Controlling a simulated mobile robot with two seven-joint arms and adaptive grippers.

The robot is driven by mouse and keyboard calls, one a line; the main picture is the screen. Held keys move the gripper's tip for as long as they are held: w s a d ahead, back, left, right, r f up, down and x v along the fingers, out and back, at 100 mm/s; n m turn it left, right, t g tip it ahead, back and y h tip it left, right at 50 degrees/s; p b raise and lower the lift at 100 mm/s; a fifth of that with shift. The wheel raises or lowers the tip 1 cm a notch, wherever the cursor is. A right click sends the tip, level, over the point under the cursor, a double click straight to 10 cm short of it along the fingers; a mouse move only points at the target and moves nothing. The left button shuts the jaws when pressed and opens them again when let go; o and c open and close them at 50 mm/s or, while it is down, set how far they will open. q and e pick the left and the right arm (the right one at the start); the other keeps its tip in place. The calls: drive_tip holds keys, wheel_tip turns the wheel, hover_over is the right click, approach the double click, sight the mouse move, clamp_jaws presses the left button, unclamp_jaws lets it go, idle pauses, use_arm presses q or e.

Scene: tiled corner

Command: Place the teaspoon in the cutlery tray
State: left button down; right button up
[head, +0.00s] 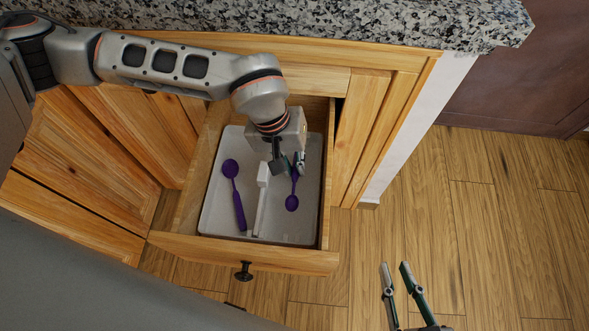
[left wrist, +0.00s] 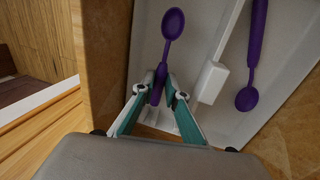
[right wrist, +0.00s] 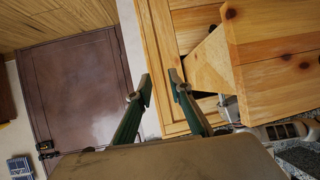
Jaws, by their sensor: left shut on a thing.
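The teaspoon (head: 292,203) is the smaller purple spoon, in the right compartment of the light grey cutlery tray (head: 217,211). My left gripper (head: 289,164) reaches down into that compartment and is shut on the teaspoon's handle. In the left wrist view the teaspoon (left wrist: 173,24) stands out from between the fingertips (left wrist: 164,88), bowl pointing away. I cannot tell whether it touches the tray floor. A larger purple spoon (head: 238,205) lies in the left compartment, beyond the divider (head: 261,200). My right gripper (head: 395,271) is open and empty above the floor.
The tray sits in an open wooden drawer (head: 215,249) with a dark knob (head: 243,271). A granite worktop (head: 330,22) overhangs at the back. The plank floor (head: 480,235) at the right is clear.

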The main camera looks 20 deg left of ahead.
sight(293, 175)
use_arm(q)
drive_tip(key=f, duration=0.3)
drive_tip(key=shift+s+b, duration=0.25)
drive_tip(key=shift+b, duration=0.05)
drive_tip(key=shift+w+f, duration=0.15)
drive_tip(key=shift+f, duration=0.25)
drive_tip(key=shift+r, duration=0.15)
use_arm(e)
drive_tip(key=shift+w+a+r+t, duration=0.15)
drive_tip(key=shift+w+a+r, duration=0.1)
drive_tip(key=shift+r, duration=0.2)
drive_tip(key=shift+w+a+r+t, duration=0.15)
drive_tip(key=shift+w+a+r, duration=0.1)
drive_tip(key=shift+r, duration=0.2)
drive_tip(key=shift+f, duration=0.1)
